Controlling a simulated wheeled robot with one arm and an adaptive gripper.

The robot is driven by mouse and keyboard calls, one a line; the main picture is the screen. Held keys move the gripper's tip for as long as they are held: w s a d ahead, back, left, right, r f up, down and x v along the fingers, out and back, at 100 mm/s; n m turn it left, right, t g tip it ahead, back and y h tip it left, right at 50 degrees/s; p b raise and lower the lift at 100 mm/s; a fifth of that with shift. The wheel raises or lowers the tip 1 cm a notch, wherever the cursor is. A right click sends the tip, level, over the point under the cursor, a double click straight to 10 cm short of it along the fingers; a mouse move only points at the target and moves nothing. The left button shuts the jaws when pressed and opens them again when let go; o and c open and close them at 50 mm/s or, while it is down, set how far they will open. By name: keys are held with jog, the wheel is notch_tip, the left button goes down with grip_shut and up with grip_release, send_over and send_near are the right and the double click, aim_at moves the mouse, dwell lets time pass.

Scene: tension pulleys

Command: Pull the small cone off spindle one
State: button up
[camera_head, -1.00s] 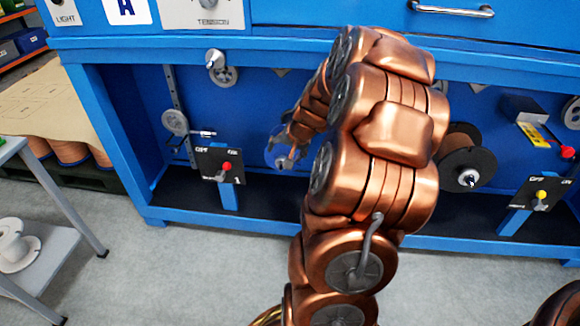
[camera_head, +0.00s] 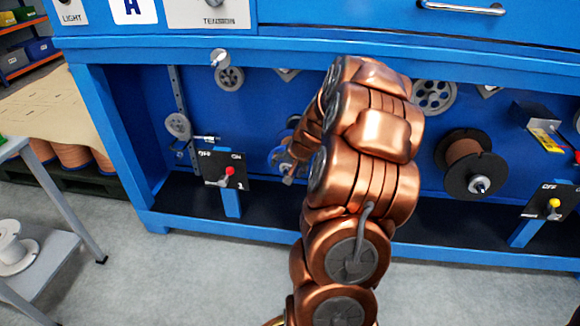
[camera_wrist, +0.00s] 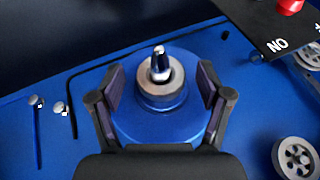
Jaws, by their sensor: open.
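In the wrist view, a small grey metal cone or collar (camera_wrist: 162,94) sits around a dark spindle with a bright tip (camera_wrist: 160,65). Behind it is a round blue disc (camera_wrist: 135,122). My gripper (camera_wrist: 160,80) is open, with one finger on each side of the collar and a gap to it on both sides. In the head view, my gripper (camera_head: 288,170) is at the bench's back panel, just right of the switch, largely hidden by my arm. The blue disc (camera_head: 274,157) shows only in part there.
A black switch plate with a red knob (camera_head: 228,171) stands just left of my gripper. Grey pulleys (camera_head: 178,125) are on the panel. A brown spool (camera_head: 464,153) and a yellow-knobbed switch (camera_head: 554,204) are to the right. A grey cart (camera_head: 50,270) stands at left.

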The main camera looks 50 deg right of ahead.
jog(key=c, duration=1.3)
jog(key=shift+s+a+p, duration=0.35)
jog(key=shift+s+a, duration=0.2)
jog(key=shift+a, duration=0.25)
jog(key=shift+s+a+p, duration=0.3)
jog(key=shift+s+a, duration=0.2)
jog(key=shift+a, duration=0.3)
dwell(1.5)
jog(key=shift+s+a, duration=0.5)
jog(key=shift+a, duration=0.15)
jog(key=shift+s+a, duration=0.45)
jog(key=shift+a, duration=0.2)
jog(key=shift+a, duration=0.1)
jog(key=shift+s+a+p, duration=0.25)
jog(key=shift+a+p, duration=0.05)
jog(key=shift+s+a, duration=0.1)
jog(key=shift+a, duration=0.05)
